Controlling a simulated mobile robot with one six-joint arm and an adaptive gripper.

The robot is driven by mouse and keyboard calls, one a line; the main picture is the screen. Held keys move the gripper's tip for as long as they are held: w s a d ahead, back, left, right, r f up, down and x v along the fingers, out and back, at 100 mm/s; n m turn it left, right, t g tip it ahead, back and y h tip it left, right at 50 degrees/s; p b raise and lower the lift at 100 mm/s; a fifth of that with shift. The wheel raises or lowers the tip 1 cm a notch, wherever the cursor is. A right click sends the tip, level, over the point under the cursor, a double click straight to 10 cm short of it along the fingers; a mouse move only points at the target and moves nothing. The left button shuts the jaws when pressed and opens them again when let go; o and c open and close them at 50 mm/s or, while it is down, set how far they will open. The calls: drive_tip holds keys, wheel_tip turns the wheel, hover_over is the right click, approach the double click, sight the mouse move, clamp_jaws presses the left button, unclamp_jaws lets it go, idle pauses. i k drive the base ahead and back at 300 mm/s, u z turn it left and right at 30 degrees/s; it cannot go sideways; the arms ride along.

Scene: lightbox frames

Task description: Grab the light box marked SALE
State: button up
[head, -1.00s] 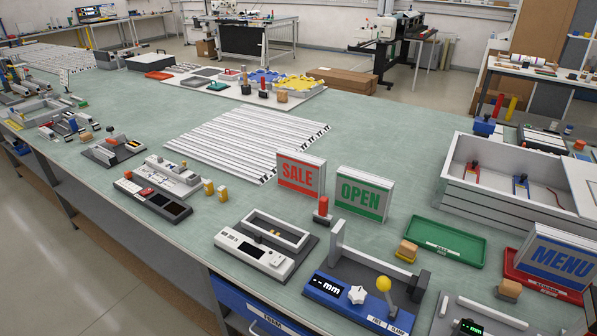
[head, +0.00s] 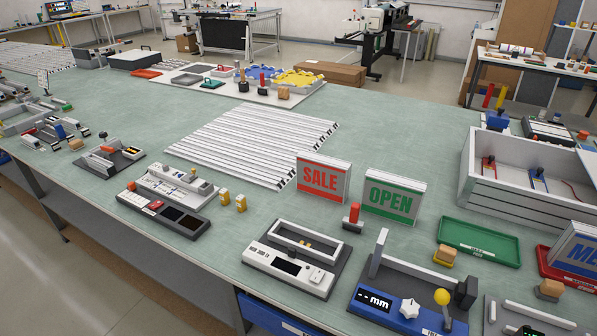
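The light box marked SALE (head: 321,179) stands upright on the green bench top, with red letters on a pale face and a red lower band. Just right of it stands a similar light box marked OPEN (head: 391,198) in green, with a gap between them. A third box with blue letters (head: 577,252), cut off by the right edge, leans in the red tray. My gripper is not in view.
A red-handled tool (head: 353,218) stands in front of the gap between the SALE and OPEN boxes. White strips (head: 245,143) lie behind and left of SALE. A grey-white device (head: 292,262) and a blue gauge (head: 410,305) sit nearer the front edge. A green tray (head: 479,243) is at right.

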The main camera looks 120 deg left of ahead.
sight(325, 177)
drive_tip(key=z, duration=0.05)
drive_tip(key=k, duration=2.3)
drive_tip(key=u, duration=2.55)
